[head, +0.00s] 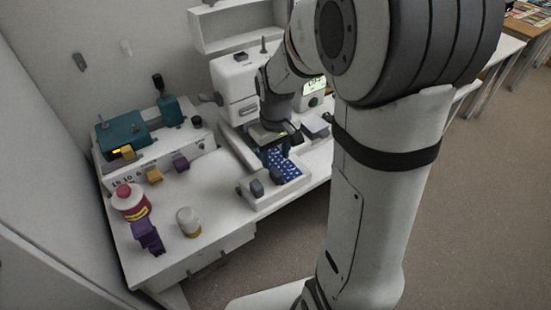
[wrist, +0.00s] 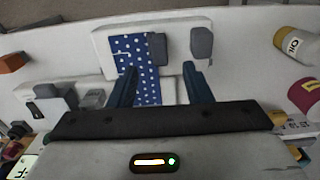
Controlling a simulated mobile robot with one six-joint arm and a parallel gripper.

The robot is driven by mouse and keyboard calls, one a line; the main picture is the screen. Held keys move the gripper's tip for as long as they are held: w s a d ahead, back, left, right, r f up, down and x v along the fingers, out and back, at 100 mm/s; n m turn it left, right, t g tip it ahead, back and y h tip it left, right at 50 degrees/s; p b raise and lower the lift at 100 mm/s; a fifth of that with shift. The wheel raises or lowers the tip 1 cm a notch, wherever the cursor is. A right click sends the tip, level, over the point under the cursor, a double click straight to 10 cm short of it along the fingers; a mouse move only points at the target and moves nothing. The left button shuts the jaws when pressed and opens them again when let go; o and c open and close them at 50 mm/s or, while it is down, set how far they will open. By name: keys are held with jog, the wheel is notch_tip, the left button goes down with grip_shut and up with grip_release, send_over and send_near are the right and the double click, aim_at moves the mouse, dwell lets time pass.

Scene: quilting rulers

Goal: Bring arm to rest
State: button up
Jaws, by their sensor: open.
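My gripper (wrist: 160,88) is open, its two dark blue fingers spread apart in the wrist view. It hangs over a blue cloth with white dots (wrist: 138,50) lying on a white tray (wrist: 175,30). The same cloth (head: 281,164) shows in the head view on the tray (head: 272,198) in front of the white sewing machine (head: 236,78). In the head view my arm hides part of the table, and the fingertips are hard to make out.
Grey blocks (wrist: 202,43) sit on the tray. A teal machine (head: 122,134), a maroon-and-yellow container (head: 130,200), a purple item (head: 148,236) and a white-and-yellow bottle (head: 188,221) stand at the left. A white shelf (head: 232,24) hangs behind. Open floor (head: 470,210) lies at the right.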

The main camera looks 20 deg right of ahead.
dwell(0.4)
jog(key=s+r+m+t+p, duration=0.2)
jog(key=s+r+m, duration=0.1)
jog(key=s+r, duration=0.8)
jog(key=s, duration=0.3)
jog(key=shift+r+m+t+p, duration=0.25)
jog(key=shift+m+t+p, duration=0.05)
jog(key=shift+p, duration=0.05)
dwell(1.1)
